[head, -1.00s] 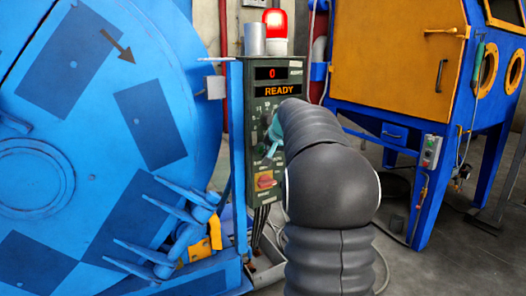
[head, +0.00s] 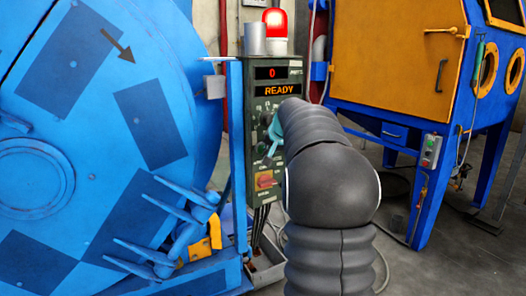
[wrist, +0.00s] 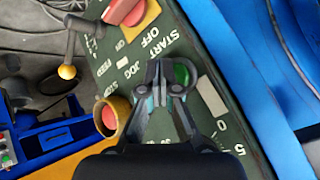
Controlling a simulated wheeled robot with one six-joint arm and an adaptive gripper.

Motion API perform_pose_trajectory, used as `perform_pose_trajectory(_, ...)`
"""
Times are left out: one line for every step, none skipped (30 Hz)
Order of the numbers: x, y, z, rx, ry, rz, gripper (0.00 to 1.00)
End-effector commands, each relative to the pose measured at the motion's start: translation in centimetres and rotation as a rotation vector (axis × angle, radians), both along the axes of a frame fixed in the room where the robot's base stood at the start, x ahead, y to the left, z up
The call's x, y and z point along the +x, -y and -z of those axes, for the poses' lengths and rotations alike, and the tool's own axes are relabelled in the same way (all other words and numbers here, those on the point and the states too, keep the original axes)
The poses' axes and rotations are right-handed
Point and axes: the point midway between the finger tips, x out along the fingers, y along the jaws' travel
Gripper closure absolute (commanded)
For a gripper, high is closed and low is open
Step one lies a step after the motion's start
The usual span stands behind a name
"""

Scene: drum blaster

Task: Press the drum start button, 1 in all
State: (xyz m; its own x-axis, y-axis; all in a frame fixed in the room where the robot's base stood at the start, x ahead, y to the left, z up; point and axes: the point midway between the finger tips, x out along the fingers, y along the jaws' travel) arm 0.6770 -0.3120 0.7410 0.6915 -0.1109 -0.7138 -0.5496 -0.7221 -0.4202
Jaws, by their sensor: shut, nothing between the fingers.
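The green control panel (head: 287,191) stands beside the blue drum. Its displays read "0" and "READY" (head: 279,90) in the head view. The green button (wrist: 184,74) lies by the "START" lettering in the wrist view, partly covered by my fingertips. My gripper (wrist: 166,87) is shut and empty, with its tips over the left part of the green button. I cannot tell whether they touch it. A red lamp (head: 274,21) is lit on top.
A red button in a yellow ring (wrist: 110,117) sits by "STOP", left of my fingers. A red switch (wrist: 126,10) is further along the panel. The blue drum (head: 105,100) is at left, and an orange-doored blue cabinet (head: 395,60) at right.

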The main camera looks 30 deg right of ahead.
Motion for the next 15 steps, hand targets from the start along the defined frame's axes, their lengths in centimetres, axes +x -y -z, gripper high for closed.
perform_pose_trajectory(0.06,0.0,-0.03,0.0,0.0,0.0,1.0)
perform_pose_trajectory(0.11,-0.01,-0.05,0.0,0.0,0.0,1.0)
perform_pose_trajectory(0.21,0.0,-0.08,0.001,-0.001,0.0,1.0)
perform_pose_trajectory(0.31,-0.01,-0.09,0.001,-0.001,0.0,1.0)
perform_pose_trajectory(0.41,0.01,-0.1,0.001,-0.001,0.0,1.0)
perform_pose_trajectory(0.54,0.01,-0.1,0.001,-0.001,0.0,1.0)
perform_pose_trajectory(0.64,0.01,-0.09,0.001,-0.001,-0.001,1.0)
perform_pose_trajectory(0.72,0.03,-0.08,0.001,-0.001,-0.001,1.0)
perform_pose_trajectory(0.81,0.04,-0.05,0.001,-0.001,0.0,1.0)
perform_pose_trajectory(0.85,0.05,-0.03,0.001,-0.001,0.0,1.0)
perform_pose_trajectory(0.87,0.05,-0.02,0.001,-0.001,0.0,1.0)
perform_pose_trajectory(0.87,0.05,0.0,0.0,0.0,0.0,1.0)
perform_pose_trajectory(0.87,0.04,0.01,0.0,0.0,0.0,1.0)
perform_pose_trajectory(0.86,0.04,0.02,0.0,0.0,0.0,1.0)
perform_pose_trajectory(0.85,0.04,0.01,0.0,0.0,0.0,1.0)
